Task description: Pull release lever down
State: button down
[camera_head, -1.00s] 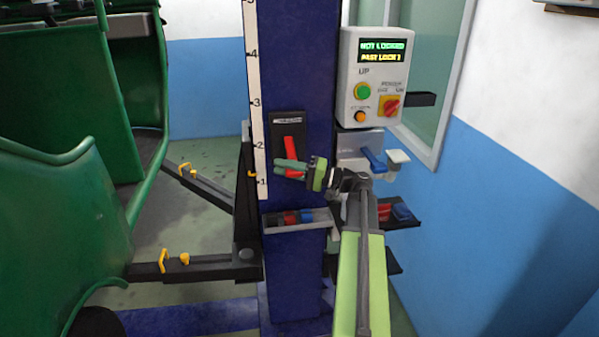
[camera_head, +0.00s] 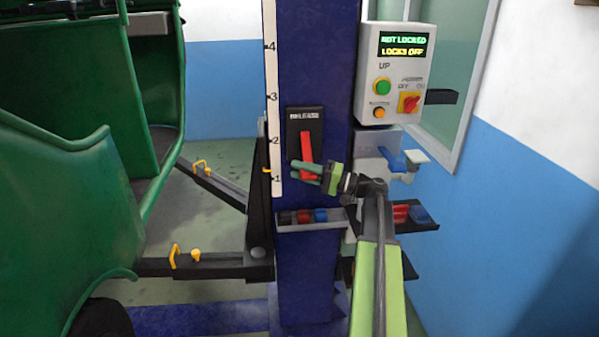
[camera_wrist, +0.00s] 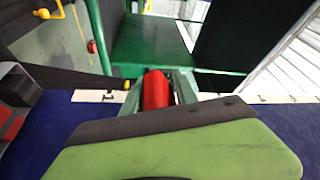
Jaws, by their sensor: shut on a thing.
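The red release lever (camera_head: 306,147) sits on a black plate (camera_head: 304,118) on the blue lift column. My gripper (camera_head: 306,172), with green fingers, is shut on the lever's lower part. In the wrist view the red lever (camera_wrist: 156,90) lies between my two fingers, and the green gripper body hides the rest of it. The control box (camera_head: 394,72) at the upper right has a display (camera_head: 403,45) reading "NOT LOCKED" and "LOCKS OFF".
A shelf with small coloured items (camera_head: 312,218) is on the column just below my gripper. A side bracket with a blue handle (camera_head: 392,158) is to the right. The green rickshaw (camera_head: 62,200) and black lift arms (camera_head: 215,265) are at the left.

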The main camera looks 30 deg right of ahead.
jog(key=shift+w+d+f, duration=0.1)
jog(key=c, duration=1.3)
grip_release()
jog(key=shift+o, duration=0.5)
jog(key=shift+w+f, duration=0.1)
jog(key=shift+w, duration=0.05)
jog(key=b+v, duration=0.2)
jog(key=v, duration=1.5)
jog(key=shift+s, duration=0.3)
jog(key=shift+d, duration=0.1)
